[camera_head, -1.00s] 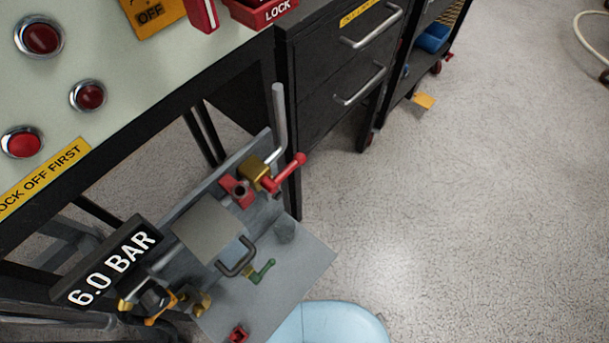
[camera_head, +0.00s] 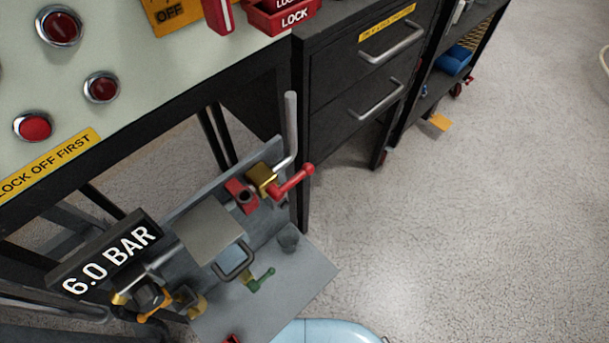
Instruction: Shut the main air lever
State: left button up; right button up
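The main air lever appears to be the red-handled lever (camera_head: 292,182) on a brass valve body (camera_head: 261,178), at the upper right of the grey air panel (camera_head: 310,268). A grey pipe (camera_head: 290,125) rises from the valve. The lever's handle points right and slightly up, with a round red knob at its end. A red block (camera_head: 241,194) sits just left of the valve. A black display (camera_head: 108,258) reads 6.0 BAR. Neither of my grippers can be made out in view.
A green lever (camera_head: 260,280), a black handle (camera_head: 234,262) and yellow-and-brass fittings (camera_head: 150,299) are lower on the panel. A black drawer cabinet (camera_head: 340,100) stands behind. A light blue round object (camera_head: 325,332) is at the bottom edge. The floor at right is clear.

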aim_at(277, 193)
jog(key=k+l+u, duration=0.1)
jog(key=l, duration=0.3)
jog(key=k+l+u, duration=0.1)
jog(key=l, duration=0.25)
jog(key=k+l+u, duration=0.1)
jog(key=l, duration=0.3)
jog(key=k+l, duration=0.2)
jog(key=l, duration=0.15)
jog(key=u, duration=0.05)
